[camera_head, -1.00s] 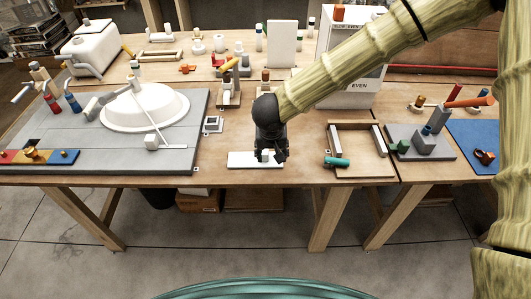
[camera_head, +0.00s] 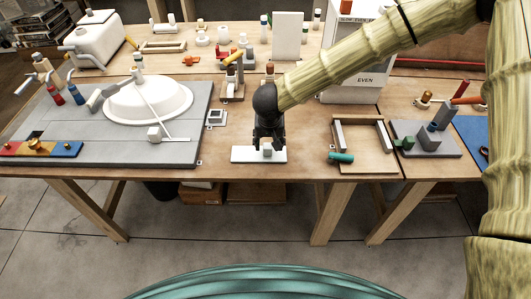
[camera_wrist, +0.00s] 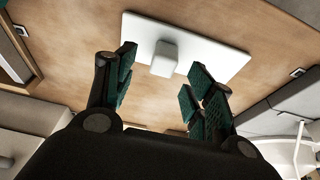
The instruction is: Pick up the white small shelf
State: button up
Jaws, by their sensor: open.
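The white small shelf (camera_head: 240,155) is a flat white plate with a white block standing up from its middle. It lies on the wooden table near the front edge in the head view. My gripper (camera_head: 268,146) is over it, pointing down, close to the block. In the wrist view the shelf (camera_wrist: 215,55) shows beyond my gripper (camera_wrist: 158,85), with the block between the lines of the two spread fingers. The fingers are open, and I see no contact with the block.
A grey board (camera_head: 110,145) with a white basin (camera_head: 148,98) stands to the left. A wooden frame (camera_head: 364,167) with a teal cylinder (camera_head: 341,157) lies to the right. A small grey-white piece (camera_head: 216,117) lies behind left. Bare table surrounds the shelf.

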aim_at(268, 145)
jog(key=shift+a+p+x, duration=0.2)
jog(key=shift+p+x, duration=0.2)
jog(key=shift+x, duration=1.7)
grip_shut()
jog(key=shift+r, duration=0.1)
jog(key=shift+r+b, duration=0.3)
jog(key=shift+r, duration=0.55)
jog(key=shift+b+v, duration=0.35)
jog(key=shift+v, duration=0.55)
jog(key=s+a+r+b, duration=0.1)
jog(key=s+a+b, duration=0.2)
jog(key=s, duration=1.2)
jog(key=shift+a+r, duration=0.25)
jog(key=shift+a, duration=0.05)
